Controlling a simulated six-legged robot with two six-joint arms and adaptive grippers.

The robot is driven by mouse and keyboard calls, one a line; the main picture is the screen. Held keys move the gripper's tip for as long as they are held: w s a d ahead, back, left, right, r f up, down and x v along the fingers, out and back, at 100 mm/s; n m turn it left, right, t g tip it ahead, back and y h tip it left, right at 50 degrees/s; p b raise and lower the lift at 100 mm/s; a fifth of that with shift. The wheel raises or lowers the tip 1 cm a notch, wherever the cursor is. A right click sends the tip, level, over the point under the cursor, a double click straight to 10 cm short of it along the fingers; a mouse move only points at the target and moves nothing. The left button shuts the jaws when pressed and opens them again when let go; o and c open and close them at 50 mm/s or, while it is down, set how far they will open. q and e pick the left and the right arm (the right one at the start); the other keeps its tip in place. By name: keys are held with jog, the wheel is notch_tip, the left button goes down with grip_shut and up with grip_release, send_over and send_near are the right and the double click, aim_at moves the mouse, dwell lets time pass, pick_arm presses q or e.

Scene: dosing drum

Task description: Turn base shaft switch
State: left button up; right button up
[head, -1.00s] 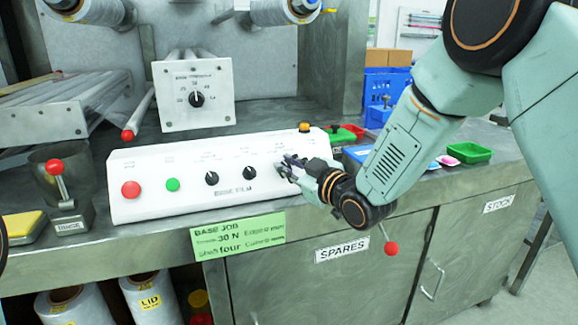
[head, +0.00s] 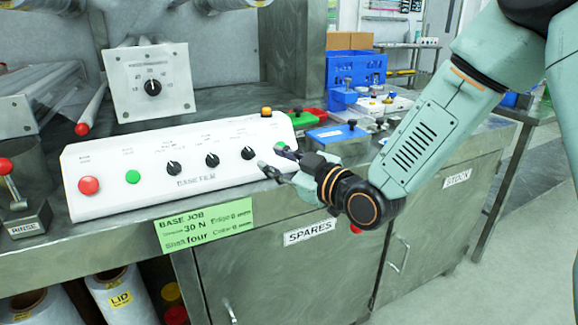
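A white sloped control panel (head: 140,200) marked BASE FILM carries three black rotary knobs in a row: left (head: 174,168), middle (head: 212,160) and right (head: 248,153). The small labels above them are too blurred to read, so I cannot tell which is the shaft switch. My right gripper (head: 274,161) is just right of the right knob, in front of the panel's right end. Its fingers look apart, with nothing between them, and it appears clear of the knob. It hides part of the panel's right end. My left gripper is out of view.
A red button (head: 89,185) and a green button (head: 133,177) sit on the panel's left. A green card (head: 205,226) below reads BASE JOB, 30 N, Shaft four. Another dial (head: 153,87) stands behind. A blue box (head: 338,136) and trays lie right of the panel.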

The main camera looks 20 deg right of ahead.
jog(key=shift+v, duration=1.85)
jog(key=shift+f, duration=0.1)
jog(key=s+f+m+g+h, duration=0.2)
jog(key=s+f+m+g, duration=0.25)
jog(key=f, duration=0.65)
jog(key=s+f+m+g+h, duration=0.2)
jog(key=s+f+m+g, duration=0.3)
jog(key=f, duration=0.6)
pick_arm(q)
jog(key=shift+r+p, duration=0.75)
pick_arm(e)
jog(key=s+f+g, duration=0.2)
jog(key=s+f, duration=0.2)
jog(key=s, duration=0.4)
jog(key=s+f+g+h, duration=0.1)
jog(key=s+f+g, duration=0.1)
jog(key=s+f, duration=0.3)
jog(key=s+f+g, duration=0.2)
jog(key=s+f, duration=0.3)
jog(key=s, duration=0.8)
jog(key=shift+a+f+g+h, duration=0.2)
jog(key=shift+f+g+h, duration=0.05)
jog(key=shift+g+h, duration=0.1)
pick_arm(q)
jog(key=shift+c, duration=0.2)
